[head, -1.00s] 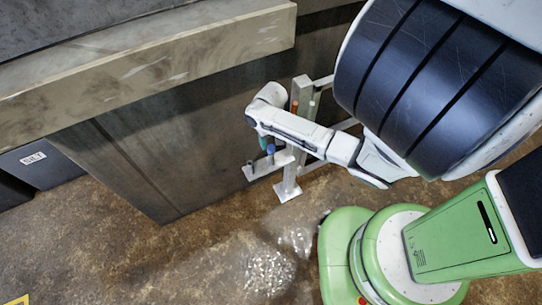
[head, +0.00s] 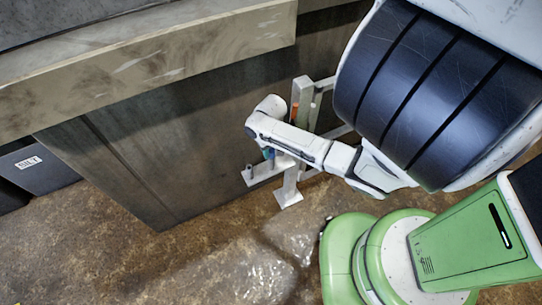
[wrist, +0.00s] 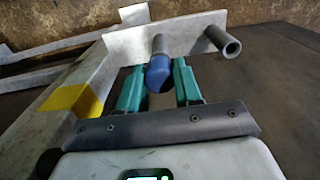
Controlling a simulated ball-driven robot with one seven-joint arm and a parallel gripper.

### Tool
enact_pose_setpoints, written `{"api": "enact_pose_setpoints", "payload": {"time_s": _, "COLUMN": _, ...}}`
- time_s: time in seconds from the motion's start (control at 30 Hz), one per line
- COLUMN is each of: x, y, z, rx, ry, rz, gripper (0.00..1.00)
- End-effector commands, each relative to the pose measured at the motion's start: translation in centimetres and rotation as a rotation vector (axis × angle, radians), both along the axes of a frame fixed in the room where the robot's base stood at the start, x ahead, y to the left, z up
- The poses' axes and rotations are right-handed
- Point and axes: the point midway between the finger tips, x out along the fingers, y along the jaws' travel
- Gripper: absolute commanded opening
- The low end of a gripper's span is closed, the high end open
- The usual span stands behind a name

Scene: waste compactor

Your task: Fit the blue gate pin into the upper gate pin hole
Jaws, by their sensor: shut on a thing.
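My gripper (wrist: 160,88) has its green fingers on either side of the blue gate pin (wrist: 158,75) and is shut on it. The pin's blue head is near the wrist camera, and a grey shank runs from it toward the pale bracket plate (wrist: 125,42). I cannot tell whether the shank's end is inside a hole. An open grey tube (wrist: 222,42) stands on the plate to the right of the pin, apart from it. In the head view my gripper (head: 268,154) is low over the bracket (head: 257,176), partly hidden by my arm.
The bracket joins a pale upright post (head: 290,188) standing on the floor. An orange-red pin (head: 295,110) is higher on the post. A dark compactor wall (head: 150,150) rises behind. The floor in front is clear.

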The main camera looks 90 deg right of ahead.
Motion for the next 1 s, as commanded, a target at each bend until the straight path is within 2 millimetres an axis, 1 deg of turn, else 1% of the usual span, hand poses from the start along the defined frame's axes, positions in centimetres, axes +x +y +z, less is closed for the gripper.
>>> {"api": "enact_pose_setpoints", "payload": {"time_s": 0.03, "x": 0.0, "y": 0.0, "z": 0.0, "rx": 0.0, "ry": 0.0, "rz": 0.0, "gripper": 0.25}}
{"api": "enact_pose_setpoints", "payload": {"time_s": 0.2, "x": 0.0, "y": 0.0, "z": 0.0, "rx": 0.0, "ry": 0.0, "rz": 0.0, "gripper": 0.09}}
{"api": "enact_pose_setpoints", "payload": {"time_s": 0.27, "x": 0.0, "y": 0.0, "z": 0.0, "rx": 0.0, "ry": 0.0, "rz": 0.0, "gripper": 0.04}}
{"api": "enact_pose_setpoints", "payload": {"time_s": 0.47, "x": 0.0, "y": 0.0, "z": 0.5, "rx": 0.0, "ry": 0.0, "rz": 0.0, "gripper": 0.04}}
{"api": "enact_pose_setpoints", "payload": {"time_s": 1.0, "x": 0.0, "y": 0.0, "z": 3.5, "rx": 0.0, "ry": 0.0, "rz": 0.0, "gripper": 0.04}}
